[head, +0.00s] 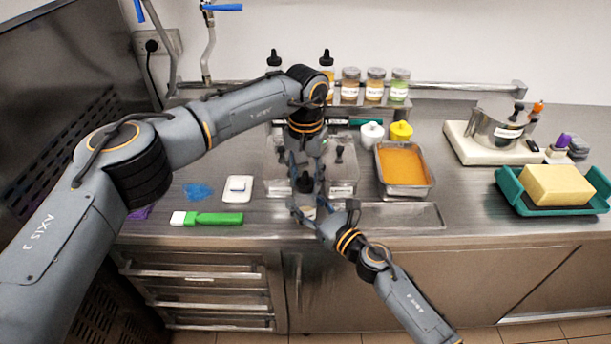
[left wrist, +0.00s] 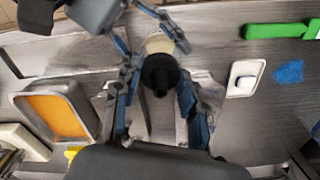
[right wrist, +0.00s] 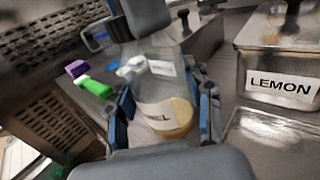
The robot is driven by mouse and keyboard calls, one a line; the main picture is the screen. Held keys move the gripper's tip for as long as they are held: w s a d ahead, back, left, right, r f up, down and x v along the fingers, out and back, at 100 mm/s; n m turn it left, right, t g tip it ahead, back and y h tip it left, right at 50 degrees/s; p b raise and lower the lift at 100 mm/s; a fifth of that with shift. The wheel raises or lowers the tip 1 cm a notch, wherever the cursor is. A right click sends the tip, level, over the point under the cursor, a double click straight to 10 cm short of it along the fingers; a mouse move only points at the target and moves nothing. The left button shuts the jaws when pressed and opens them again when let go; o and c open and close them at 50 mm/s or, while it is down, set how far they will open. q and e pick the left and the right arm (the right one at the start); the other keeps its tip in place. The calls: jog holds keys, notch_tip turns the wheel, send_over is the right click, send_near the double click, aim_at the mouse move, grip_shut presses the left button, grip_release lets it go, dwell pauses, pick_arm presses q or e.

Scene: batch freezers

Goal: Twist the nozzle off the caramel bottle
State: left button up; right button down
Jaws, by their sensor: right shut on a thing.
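The caramel bottle (right wrist: 176,118), with a pale label ending in "EL" and tan contents, is between the fingers of my right gripper (right wrist: 163,100), which is shut on its body. In the left wrist view, its black nozzle (left wrist: 160,72) points toward the camera. My left gripper (left wrist: 156,105) is above the bottle, with its blue-padded fingers on either side of the nozzle and gaps visible, so it looks open. In the head view, the nozzle (head: 305,183) shows just below my left gripper (head: 305,168), and my right gripper (head: 317,205) reaches in from the lower right.
Lidded steel containers, one labelled LEMON (right wrist: 285,82), stand close behind the bottle. A pan of orange mix (head: 403,165) is to the right. Several jars line the back shelf.

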pick_arm(q)
jog(key=c, duration=0.4)
jog(key=n, duration=0.9)
jog(key=shift+n, duration=0.4)
jog(key=n, duration=1.4)
jog(key=shift+r, duration=0.1)
jog(key=n, duration=3)
jog(key=shift+r, duration=0.1)
